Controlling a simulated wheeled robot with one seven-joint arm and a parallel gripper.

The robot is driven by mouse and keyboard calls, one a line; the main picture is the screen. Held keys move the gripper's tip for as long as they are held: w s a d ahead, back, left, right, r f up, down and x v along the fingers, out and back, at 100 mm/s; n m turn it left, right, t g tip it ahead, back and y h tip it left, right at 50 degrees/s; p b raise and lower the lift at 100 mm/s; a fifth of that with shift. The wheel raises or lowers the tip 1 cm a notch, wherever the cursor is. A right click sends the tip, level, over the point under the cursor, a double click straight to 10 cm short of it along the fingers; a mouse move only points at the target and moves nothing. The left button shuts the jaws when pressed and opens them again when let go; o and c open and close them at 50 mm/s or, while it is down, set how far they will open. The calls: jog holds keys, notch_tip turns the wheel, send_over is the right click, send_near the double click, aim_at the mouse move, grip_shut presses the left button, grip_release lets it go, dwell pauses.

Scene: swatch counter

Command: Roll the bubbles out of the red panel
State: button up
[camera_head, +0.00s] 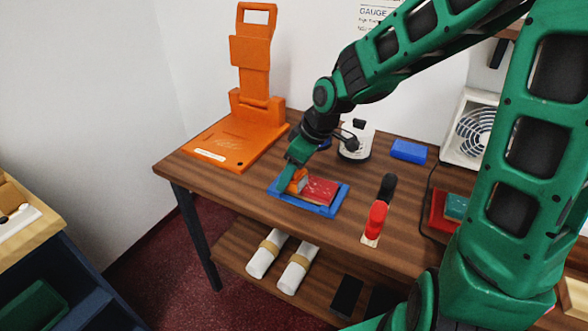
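The red panel (321,190) lies flat inside a blue frame (322,210) on the wooden counter. No bubbles can be made out on it at this size. My gripper (291,181) is low over the left end of the frame, beside the red panel. A small orange piece (299,183) shows right at the fingers, at the panel's left edge. I cannot tell whether the fingers are closed on it. My wrist and fingers hide part of the frame's left end. A red, rounded object (376,217) with a black part (388,187) behind it stands to the right.
A large orange stand (232,142) fills the counter's back left. A white round device (355,143), a blue block (408,150) and a white fan (480,134) are at the back. A red tray (441,212) is at right. White rolls (266,255) lie on the lower shelf.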

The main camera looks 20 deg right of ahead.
aim_at(304, 184)
jog(key=shift+s+d+r, duration=0.1)
jog(key=shift+s+d, duration=0.65)
jog(key=shift+s, duration=0.25)
jog(key=shift+w+d+f, duration=0.2)
jog(key=shift+w+d, duration=2.15)
jog(key=shift+d, duration=0.1)
jog(key=shift+s+d+r, duration=0.1)
jog(key=shift+s+d, duration=0.7)
jog(key=shift+d, duration=0.05)
jog(key=shift+s+a+f, duration=0.2)
jog(key=shift+s+a, duration=1.15)
jog(key=shift+s+a+r, duration=0.1)
jog(key=shift+s+a, duration=1.05)
jog(key=shift+w+r, duration=0.1)
jog(key=shift+r, duration=0.05)
jog(key=shift+r, duration=0.25)
jog(key=shift+d+r, duration=0.1)
jog(key=shift+r, duration=2.6)
